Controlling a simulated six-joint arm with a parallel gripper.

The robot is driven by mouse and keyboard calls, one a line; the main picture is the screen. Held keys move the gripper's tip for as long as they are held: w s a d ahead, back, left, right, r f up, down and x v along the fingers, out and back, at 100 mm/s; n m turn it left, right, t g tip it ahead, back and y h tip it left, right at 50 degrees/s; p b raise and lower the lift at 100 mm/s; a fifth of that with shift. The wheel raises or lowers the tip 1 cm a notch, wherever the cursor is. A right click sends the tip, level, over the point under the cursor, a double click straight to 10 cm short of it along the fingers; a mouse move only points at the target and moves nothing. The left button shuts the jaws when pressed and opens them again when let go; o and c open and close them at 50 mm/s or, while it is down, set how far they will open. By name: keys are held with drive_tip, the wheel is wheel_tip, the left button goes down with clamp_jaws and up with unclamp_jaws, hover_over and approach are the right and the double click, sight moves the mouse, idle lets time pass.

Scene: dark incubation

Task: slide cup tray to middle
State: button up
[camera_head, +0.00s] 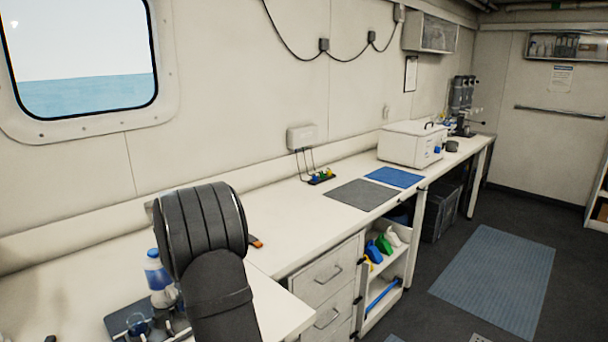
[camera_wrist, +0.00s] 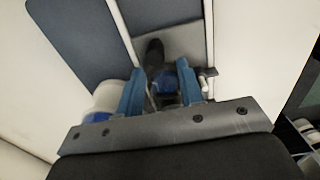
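The dark blue-grey cup tray (camera_head: 122,318) lies on the white bench at the lower left of the head view. A clear cup with a bluish tint (camera_head: 138,324) stands on it; my arm hides part of this area. In the wrist view, a dark blue-grey panel (camera_wrist: 70,40), probably the tray, lies left of a pale strip. My gripper (camera_wrist: 159,68) has two blue fingers standing apart. A dark object (camera_wrist: 154,53) and a blue patch (camera_wrist: 164,82) show between or below them; I cannot tell whether the fingers touch these.
A white and blue bottle (camera_head: 157,272) stands close to my arm. Along the bench are an orange-and-dark item (camera_head: 256,241), a small rack (camera_head: 321,176), a grey mat (camera_head: 362,195), a blue mat (camera_head: 396,177) and a white box (camera_head: 410,145). The bench before the grey mat is mostly clear.

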drive_tip(key=shift+r, duration=2.1)
drive_tip(key=shift+f, duration=0.1)
drive_tip(key=shift+f, duration=0.55)
wheel_tip(320, 180, down, 4)
drive_tip(key=shift+r, duration=0.2)
drive_tip(key=shift+w+d+r, duration=0.15)
drive_tip(key=shift+w+d, duration=0.8)
drive_tip(key=shift+d, duration=0.05)
drive_tip(key=shift+a, duration=0.1)
